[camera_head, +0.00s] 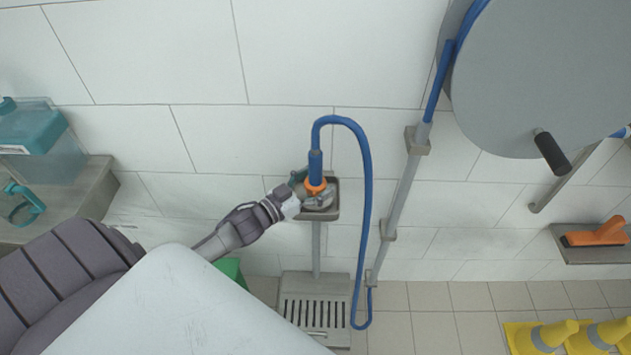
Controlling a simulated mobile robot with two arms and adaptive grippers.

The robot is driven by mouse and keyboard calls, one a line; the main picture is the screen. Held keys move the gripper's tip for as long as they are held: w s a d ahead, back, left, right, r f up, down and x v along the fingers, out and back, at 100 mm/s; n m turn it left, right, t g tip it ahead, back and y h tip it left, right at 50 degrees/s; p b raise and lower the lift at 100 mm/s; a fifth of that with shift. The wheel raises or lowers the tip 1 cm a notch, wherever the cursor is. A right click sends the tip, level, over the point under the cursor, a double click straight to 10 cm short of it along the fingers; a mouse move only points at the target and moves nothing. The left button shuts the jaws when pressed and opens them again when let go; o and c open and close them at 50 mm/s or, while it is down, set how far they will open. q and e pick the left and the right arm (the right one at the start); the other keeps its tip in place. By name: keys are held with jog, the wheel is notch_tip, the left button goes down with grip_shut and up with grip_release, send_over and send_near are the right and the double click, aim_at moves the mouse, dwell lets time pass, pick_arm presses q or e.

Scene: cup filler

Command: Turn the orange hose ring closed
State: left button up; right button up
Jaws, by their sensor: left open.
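The orange hose ring (316,186) sits at the lower end of the blue hose (366,190), over a small grey basin (331,213) on the wall stand. My left gripper (299,189) is at the left side of the ring, open, with its fingertips close to it. I cannot tell whether the fingers touch the ring. A metal part below the ring is partly hidden by the gripper. My right gripper is not in view.
A large grey hose reel (550,75) with a black handle is at the upper right. A grated drain box (316,300) stands below the basin. A shelf with teal containers (30,135) is at left. Yellow cones (548,336) and an orange brush (597,233) are at right.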

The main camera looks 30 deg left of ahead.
pick_arm(q)
jog(key=shift+c, duration=0.8)
jog(key=c, duration=1)
jog(key=shift+w+f+m+g+h+b, duration=0.1)
jog(key=shift+m+g+h+b, duration=0.65)
jog(key=shift+m+h, duration=0.65)
jog(key=shift+g+h, duration=0.25)
jog(key=shift+h, duration=0.55)
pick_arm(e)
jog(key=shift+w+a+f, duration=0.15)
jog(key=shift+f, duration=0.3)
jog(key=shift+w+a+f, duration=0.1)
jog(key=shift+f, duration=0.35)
pick_arm(q)
jog(key=o, duration=1.2)
jog(key=shift+c, duration=0.2)
